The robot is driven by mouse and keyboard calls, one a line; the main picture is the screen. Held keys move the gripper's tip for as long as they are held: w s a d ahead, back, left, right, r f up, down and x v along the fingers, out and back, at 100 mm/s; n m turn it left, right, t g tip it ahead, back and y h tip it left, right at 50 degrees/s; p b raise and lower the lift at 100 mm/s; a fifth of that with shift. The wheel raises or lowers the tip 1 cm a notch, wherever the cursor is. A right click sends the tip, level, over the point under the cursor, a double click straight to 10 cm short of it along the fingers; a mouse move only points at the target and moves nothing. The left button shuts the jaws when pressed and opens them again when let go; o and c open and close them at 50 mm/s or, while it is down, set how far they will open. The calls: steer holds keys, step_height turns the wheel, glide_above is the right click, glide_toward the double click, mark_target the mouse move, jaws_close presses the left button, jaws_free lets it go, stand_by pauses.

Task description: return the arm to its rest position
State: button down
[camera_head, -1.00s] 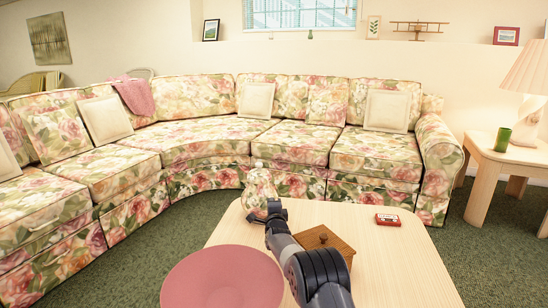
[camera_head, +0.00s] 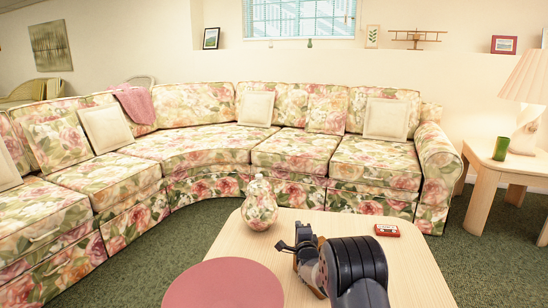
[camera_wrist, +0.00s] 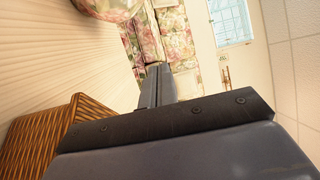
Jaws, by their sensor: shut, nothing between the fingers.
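My gripper (camera_head: 284,246) is shut and empty above the light wooden coffee table (camera_head: 410,265), just in front of the floral lidded jar (camera_head: 260,208) and apart from it in the picture. My arm is folded in toward the right of the lower middle. In the wrist view my gripper's fingers (camera_wrist: 160,86) are closed together, with nothing between them. The jar stands upright near the table's far left corner; part of it shows at the top of the wrist view (camera_wrist: 103,7).
A brown woven box (camera_wrist: 42,137) is mostly hidden behind my arm in the head view. A red cassette (camera_head: 386,230) lies at right. The floral sofa (camera_head: 195,145) stands behind; a side table (camera_head: 510,165) with lamp is right.

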steer(key=s+d+p, duration=0.1)
steer(key=s+d, duration=0.1)
steer(key=s+d+p, duration=0.1)
steer(key=s+d, duration=0.1)
steer(key=d, duration=0.1)
steer(key=shift+s+d, duration=0.15)
steer(key=shift+s, duration=0.05)
